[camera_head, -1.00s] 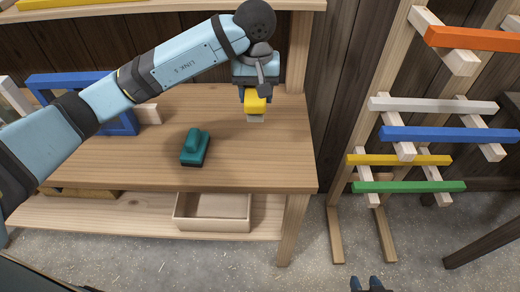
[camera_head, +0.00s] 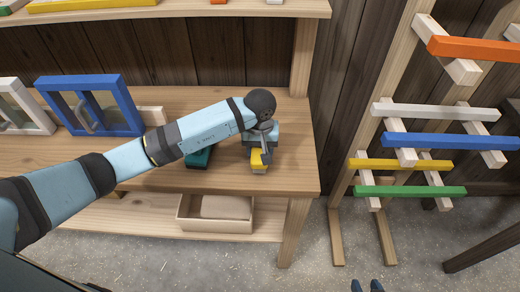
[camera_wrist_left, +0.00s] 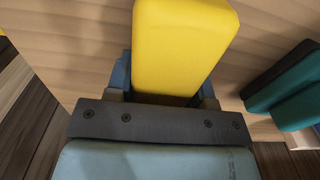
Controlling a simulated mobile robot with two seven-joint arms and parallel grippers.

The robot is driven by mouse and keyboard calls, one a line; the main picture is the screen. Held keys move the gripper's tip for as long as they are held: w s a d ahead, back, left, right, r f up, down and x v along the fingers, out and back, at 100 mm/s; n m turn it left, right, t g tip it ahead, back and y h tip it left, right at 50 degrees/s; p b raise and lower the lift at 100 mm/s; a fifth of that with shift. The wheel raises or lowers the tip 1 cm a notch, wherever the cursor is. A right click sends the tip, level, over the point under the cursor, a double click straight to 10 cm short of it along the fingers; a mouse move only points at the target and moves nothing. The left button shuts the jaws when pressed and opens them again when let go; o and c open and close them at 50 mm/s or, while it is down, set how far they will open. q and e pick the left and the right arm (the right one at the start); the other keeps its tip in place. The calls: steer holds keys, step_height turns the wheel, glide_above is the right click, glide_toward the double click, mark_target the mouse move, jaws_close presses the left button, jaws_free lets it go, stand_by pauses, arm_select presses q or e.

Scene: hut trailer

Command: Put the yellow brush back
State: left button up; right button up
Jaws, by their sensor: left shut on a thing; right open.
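The yellow brush (camera_head: 258,163) is low over the workbench top (camera_head: 290,165), near its right end. My left gripper (camera_head: 261,151) is shut on it from above. I cannot tell whether its underside touches the wood. In the left wrist view the yellow brush block (camera_wrist_left: 182,45) sits between the fingers (camera_wrist_left: 165,97), and its bristles are hidden. A teal brush (camera_head: 199,158) stands on the bench just left of it, partly covered by my left arm, and also shows in the left wrist view (camera_wrist_left: 290,95). My right gripper (camera_head: 367,287) shows only its fingertips, apart and empty, at the bottom edge.
Blue-framed (camera_head: 90,82) and white-framed windows (camera_head: 28,105) stand at the bench's back left. An open cardboard box (camera_head: 215,226) is on the lower shelf (camera_head: 135,222). An upper shelf (camera_head: 200,12) runs above. A rack of coloured bars (camera_head: 425,140) stands to the right.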

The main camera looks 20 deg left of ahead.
arm_select(q)
steer(key=shift+f, duration=0.5)
steer(key=shift+f, duration=0.2)
steer(key=o, duration=0.9)
step_height(320, 180, up, 12)
steer(key=shift+r+b, duration=0.2)
steer(key=shift+b, duration=0.55)
